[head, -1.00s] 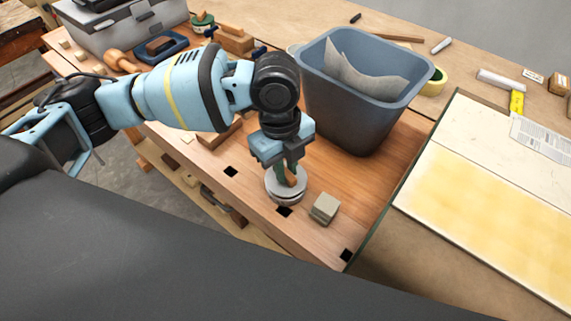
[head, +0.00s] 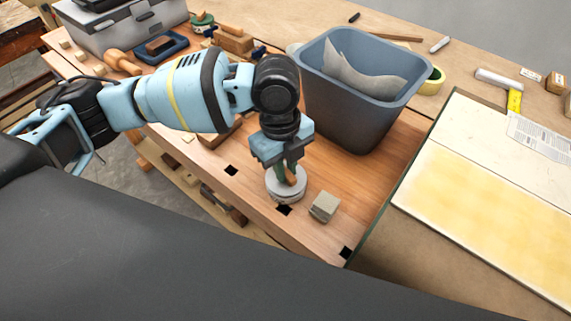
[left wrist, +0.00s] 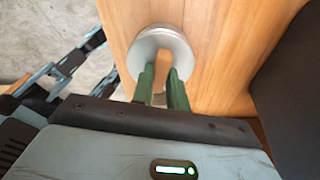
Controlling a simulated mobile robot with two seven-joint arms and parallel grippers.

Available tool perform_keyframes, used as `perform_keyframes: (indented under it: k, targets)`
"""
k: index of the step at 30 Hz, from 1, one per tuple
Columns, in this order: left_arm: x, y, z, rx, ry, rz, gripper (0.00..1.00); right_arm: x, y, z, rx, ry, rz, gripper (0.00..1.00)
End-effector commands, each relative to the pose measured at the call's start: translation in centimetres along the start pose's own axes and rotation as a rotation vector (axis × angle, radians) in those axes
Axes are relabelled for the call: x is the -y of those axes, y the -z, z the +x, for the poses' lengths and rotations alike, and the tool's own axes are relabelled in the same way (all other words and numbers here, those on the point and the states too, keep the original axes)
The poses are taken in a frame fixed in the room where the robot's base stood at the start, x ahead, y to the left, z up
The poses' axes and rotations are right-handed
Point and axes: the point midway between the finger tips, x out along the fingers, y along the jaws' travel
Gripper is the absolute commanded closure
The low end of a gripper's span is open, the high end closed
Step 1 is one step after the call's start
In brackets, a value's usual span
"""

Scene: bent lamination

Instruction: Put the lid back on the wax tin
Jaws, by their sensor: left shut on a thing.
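The wax tin (head: 287,198) is a round silver tin on the wooden bench, near its front edge. The lid (head: 273,183) is a silver disc over the tin's top and looks lined up with it. I cannot tell whether it is fully seated. My left gripper (head: 288,177) points down and is shut on the lid by a brown upright grip at its middle. In the left wrist view the lid (left wrist: 146,46) shows as a round metal disc at the green fingertips (left wrist: 163,80) and hides most of the tin. My right gripper is not in view.
A grey-green block (head: 324,207) stands just right of the tin. A large blue-grey bin (head: 352,115) stands behind it. A pale yellow-topped panel (head: 490,190) is at the right. Tools and a grey toolbox (head: 120,25) lie at the back left. Bare bench lies between bin and block.

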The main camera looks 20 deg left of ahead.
Motion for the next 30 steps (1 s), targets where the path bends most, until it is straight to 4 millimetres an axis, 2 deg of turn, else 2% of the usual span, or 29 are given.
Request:
perform_keyframes:
  k: [29, 30]
  targets:
    - [0.00, -0.10, 1.01, -0.001, 0.000, 0.000, 1.00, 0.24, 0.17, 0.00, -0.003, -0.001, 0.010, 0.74]
    - [0.01, -0.10, 1.00, 0.000, 0.000, 0.000, 0.82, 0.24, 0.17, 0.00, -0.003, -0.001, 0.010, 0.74]
